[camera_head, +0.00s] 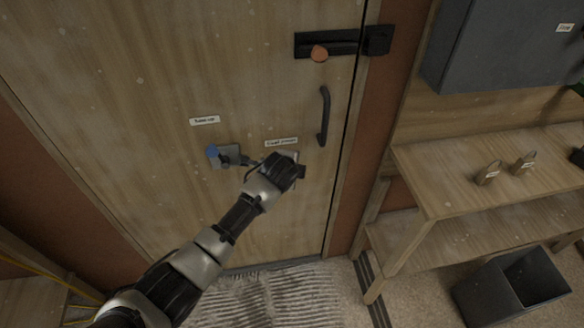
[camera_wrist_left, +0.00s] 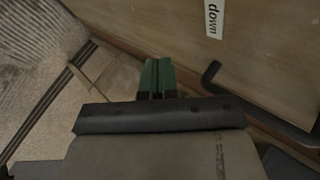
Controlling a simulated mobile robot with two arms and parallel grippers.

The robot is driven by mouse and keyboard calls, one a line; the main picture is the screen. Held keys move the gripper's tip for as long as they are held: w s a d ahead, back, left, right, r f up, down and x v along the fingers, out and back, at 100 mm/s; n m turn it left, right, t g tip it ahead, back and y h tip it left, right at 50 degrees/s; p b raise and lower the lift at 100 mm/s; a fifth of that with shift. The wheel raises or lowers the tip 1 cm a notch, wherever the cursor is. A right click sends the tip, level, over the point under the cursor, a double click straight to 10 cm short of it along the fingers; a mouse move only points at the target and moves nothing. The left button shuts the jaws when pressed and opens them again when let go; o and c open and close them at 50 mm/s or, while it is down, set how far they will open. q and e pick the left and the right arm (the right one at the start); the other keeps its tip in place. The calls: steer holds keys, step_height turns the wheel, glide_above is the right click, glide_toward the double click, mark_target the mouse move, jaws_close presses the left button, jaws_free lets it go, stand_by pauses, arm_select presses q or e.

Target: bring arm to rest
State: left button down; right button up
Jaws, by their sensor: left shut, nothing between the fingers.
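My left arm reaches in from the lower left in the head view. Its wrist and gripper (camera_head: 288,170) are in front of the wooden door (camera_head: 150,100), beside a small grey plate under a white label. The hand largely hides its own fingertips in the head view. In the left wrist view the green fingers of the left gripper (camera_wrist_left: 157,78) are together, with nothing between them. A dark bent handle (camera_wrist_left: 212,76) is to the right of the fingers there, apart from them. My right gripper is in neither view.
The door carries a blue-knobbed lever (camera_head: 212,152), a black pull handle (camera_head: 324,115) and a bolt with an orange knob (camera_head: 319,53). A wooden bench (camera_head: 440,190) with two padlock-like objects stands right, a dark bin (camera_head: 480,298) below. A striped rug (camera_head: 270,300) lies before the door.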

arm_select(q)
steer(key=s+r, duration=0.3)
steer(key=s, duration=0.1)
steer(key=shift+d+r, duration=0.15)
steer(key=shift+d, duration=0.15)
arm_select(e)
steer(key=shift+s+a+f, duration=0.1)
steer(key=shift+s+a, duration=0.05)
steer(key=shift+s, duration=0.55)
